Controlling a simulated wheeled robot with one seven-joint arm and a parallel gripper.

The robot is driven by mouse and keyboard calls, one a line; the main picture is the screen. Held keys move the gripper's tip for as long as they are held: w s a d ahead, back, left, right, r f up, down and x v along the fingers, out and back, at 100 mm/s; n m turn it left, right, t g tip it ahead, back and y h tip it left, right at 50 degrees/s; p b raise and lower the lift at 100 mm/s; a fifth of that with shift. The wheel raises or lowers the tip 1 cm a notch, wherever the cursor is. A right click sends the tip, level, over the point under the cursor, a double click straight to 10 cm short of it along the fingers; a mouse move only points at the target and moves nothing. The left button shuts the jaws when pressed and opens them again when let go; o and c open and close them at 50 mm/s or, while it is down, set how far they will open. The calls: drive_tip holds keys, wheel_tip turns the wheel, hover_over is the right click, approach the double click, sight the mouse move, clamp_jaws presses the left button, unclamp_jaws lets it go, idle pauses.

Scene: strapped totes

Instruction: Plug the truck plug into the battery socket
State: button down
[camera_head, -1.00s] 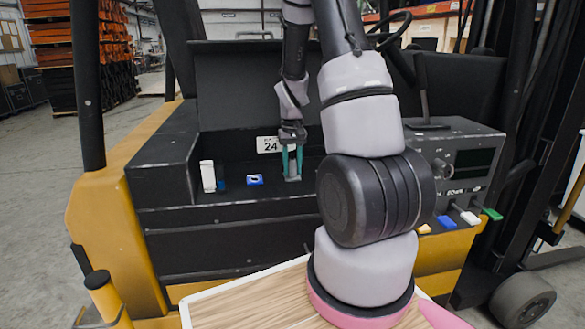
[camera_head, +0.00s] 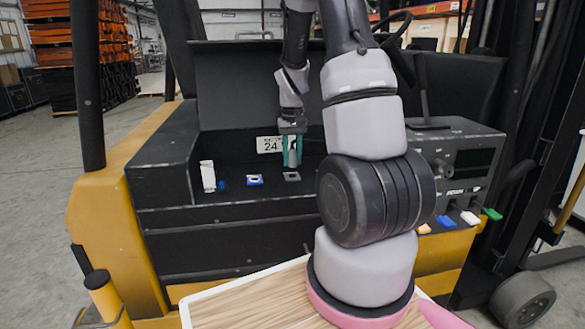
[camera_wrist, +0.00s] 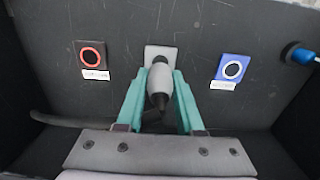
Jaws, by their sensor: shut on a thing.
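My gripper (camera_head: 292,163) has teal fingers and points down over the black battery bay. In the wrist view it (camera_wrist: 160,100) is shut on a grey plug (camera_wrist: 160,80) with a dark tapered tail. A grey plate (camera_wrist: 161,55) lies just beyond the plug; the head view shows this plate (camera_head: 291,177) just below my fingertips. A blue socket (camera_wrist: 232,69) with a white ring and a red-ringed socket (camera_wrist: 91,56) lie on either side, each with a small label I cannot read. The blue socket (camera_head: 254,180) shows left of the plate in the head view.
A white upright block (camera_head: 208,176) and a blue plug-like piece (camera_wrist: 300,54) are near the bay's end. A dark cable (camera_wrist: 55,121) lies in the bay. The bay walls and the "24" sign (camera_head: 269,144) are close to my gripper.

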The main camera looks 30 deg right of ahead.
drive_tip(key=shift+r, duration=1.25)
drive_tip(key=shift+r, duration=0.2)
drive_tip(key=shift+r, duration=2.9)
